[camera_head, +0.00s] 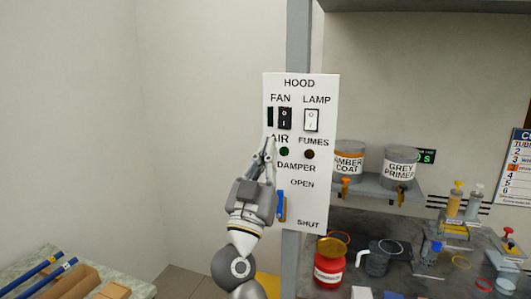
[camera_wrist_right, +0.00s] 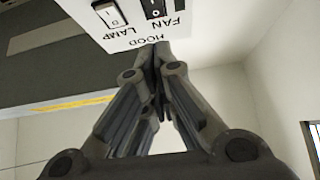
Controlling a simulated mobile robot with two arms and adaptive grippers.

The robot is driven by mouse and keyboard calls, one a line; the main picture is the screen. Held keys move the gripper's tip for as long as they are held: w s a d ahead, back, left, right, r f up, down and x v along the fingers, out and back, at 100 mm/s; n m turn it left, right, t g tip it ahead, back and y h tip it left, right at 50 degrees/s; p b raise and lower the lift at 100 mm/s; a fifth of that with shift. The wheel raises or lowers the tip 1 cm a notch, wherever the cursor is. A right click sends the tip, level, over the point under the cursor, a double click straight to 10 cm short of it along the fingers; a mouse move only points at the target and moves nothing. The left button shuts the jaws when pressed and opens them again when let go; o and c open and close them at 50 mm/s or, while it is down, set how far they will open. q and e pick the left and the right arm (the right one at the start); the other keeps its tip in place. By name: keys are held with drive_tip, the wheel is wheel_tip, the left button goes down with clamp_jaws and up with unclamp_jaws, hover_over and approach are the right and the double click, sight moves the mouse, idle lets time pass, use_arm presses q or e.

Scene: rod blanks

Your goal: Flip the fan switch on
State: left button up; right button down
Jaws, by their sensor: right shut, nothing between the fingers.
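The white HOOD panel (camera_head: 318,200) is mounted on a grey post. The black fan switch (camera_head: 285,118) sits under the FAN label, left of the white lamp switch (camera_head: 311,120). In the right wrist view the panel shows upside down, with the fan switch (camera_wrist_right: 155,8) at the top edge, partly cut off. My right gripper (camera_head: 267,142) is shut and empty, its fingertips just below and left of the fan switch, over the AIR label. In the right wrist view its fingertips (camera_wrist_right: 155,52) meet near the panel; I cannot tell whether they touch it. My left gripper is not in view.
A green light (camera_head: 284,151) and a dark red light (camera_head: 309,154) sit below the switches. A blue damper lever (camera_head: 281,206) is beside my wrist. A shelf at right holds paint cans (camera_head: 399,165). Left of the panel is open space before bare wall.

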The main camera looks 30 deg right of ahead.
sight(284, 112)
drive_tip(key=w+d+r+p, duration=0.1)
drive_tip(key=w+d, duration=0.1)
drive_tip(key=w+d+r+p, duration=0.1)
drive_tip(key=d+p, duration=0.1)
drive_tip(key=w+d+r+p, duration=0.1)
drive_tip(key=w+d+p, duration=0.1)
drive_tip(key=shift+w+d, duration=0.25)
drive_tip(key=shift+w, duration=0.05)
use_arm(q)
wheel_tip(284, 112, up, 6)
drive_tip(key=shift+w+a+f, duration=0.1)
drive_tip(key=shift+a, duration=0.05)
